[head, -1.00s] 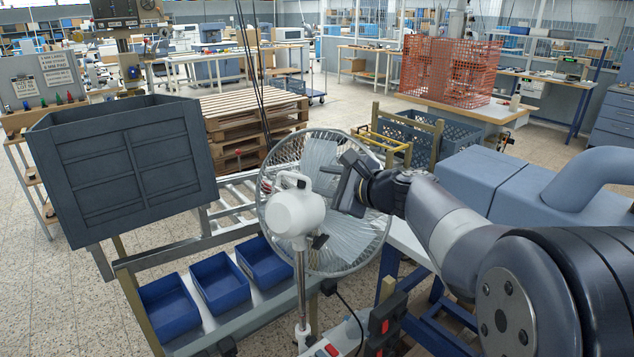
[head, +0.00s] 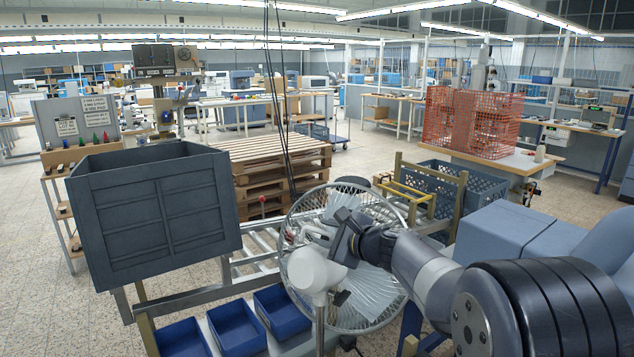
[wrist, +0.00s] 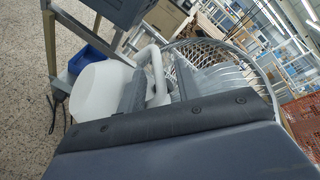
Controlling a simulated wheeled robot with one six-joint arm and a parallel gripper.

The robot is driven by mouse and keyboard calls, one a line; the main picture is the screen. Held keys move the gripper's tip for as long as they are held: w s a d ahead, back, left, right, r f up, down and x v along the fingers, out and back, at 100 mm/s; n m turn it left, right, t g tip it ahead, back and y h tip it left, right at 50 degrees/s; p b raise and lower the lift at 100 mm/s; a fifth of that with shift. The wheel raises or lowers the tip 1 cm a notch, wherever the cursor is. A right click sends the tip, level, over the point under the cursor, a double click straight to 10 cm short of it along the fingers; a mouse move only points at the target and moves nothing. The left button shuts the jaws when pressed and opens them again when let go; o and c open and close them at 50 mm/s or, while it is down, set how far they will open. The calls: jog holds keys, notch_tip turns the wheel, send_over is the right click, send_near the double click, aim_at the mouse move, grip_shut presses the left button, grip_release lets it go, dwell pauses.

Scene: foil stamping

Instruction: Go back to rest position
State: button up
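My gripper (head: 340,246) is in front of the wire-caged fan (head: 366,304) in the head view, close to the fan's white motor housing (head: 312,270). In the wrist view, two grey fingers (wrist: 157,92) stand apart with a gap between them. The white housing (wrist: 98,88) and its looped handle (wrist: 156,62) show behind the fingers. The fan's base is out of view.
A grey crate (head: 160,222) stands at left above blue bins (head: 236,326) on a metal frame. Stacked pallets (head: 275,170), a blue-grey crate (head: 455,186) and an orange mesh enclosure (head: 470,122) stand behind. Open floor (head: 385,150) lies farther back.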

jog(key=shift+x, duration=1.4)
jog(key=shift+s+a, duration=0.1)
jog(key=shift+s, duration=0.05)
jog(key=shift+s, duration=0.1)
